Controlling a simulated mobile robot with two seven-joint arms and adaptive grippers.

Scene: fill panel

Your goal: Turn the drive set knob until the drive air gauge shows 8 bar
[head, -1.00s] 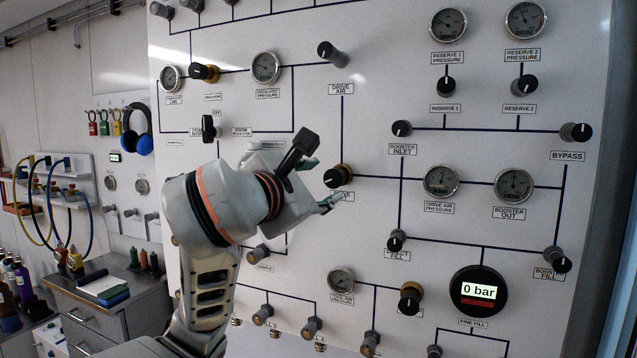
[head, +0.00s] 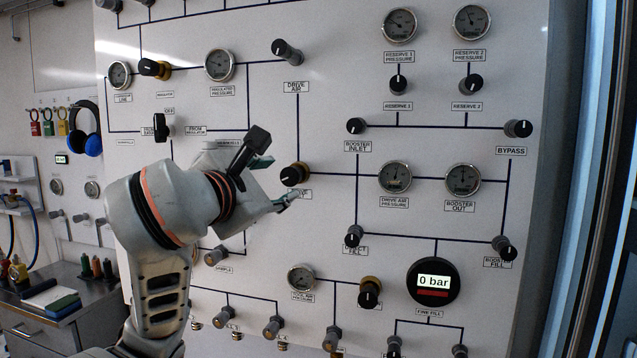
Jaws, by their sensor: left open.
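The drive set knob (head: 296,174) is black with a brass collar and sits on the white panel near its middle; its label is partly hidden by my gripper. My left gripper (head: 278,182) is open, with one finger above left of the knob and the other below it. I cannot tell whether either finger touches the knob. The drive air pressure gauge (head: 395,178) is a round dial to the right of the knob, joined by a dark line. Its needle is too small to read. My right gripper is not in view.
The drive air knob (head: 287,52) juts out above, and the tool air pressure gauge (head: 301,278) is below. The booster inlet knob (head: 356,126) is to the upper right. A round display (head: 434,281) reads 0 bar. A grey cabinet (head: 60,325) stands at lower left.

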